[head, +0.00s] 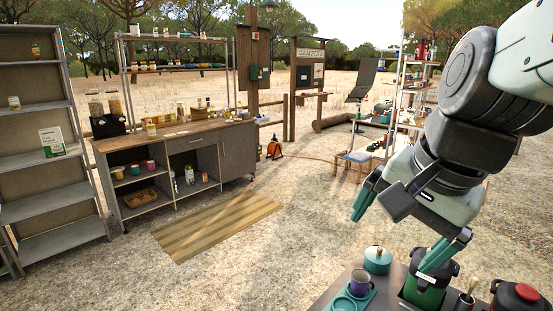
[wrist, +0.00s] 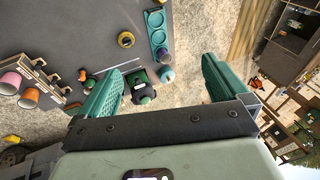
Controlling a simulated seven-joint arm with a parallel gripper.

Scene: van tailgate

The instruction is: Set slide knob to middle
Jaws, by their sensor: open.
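I cannot make out a slide knob in either view.
A workbench (head: 175,140) and metal shelves (head: 40,125) stand farther off. Open ground lies between.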

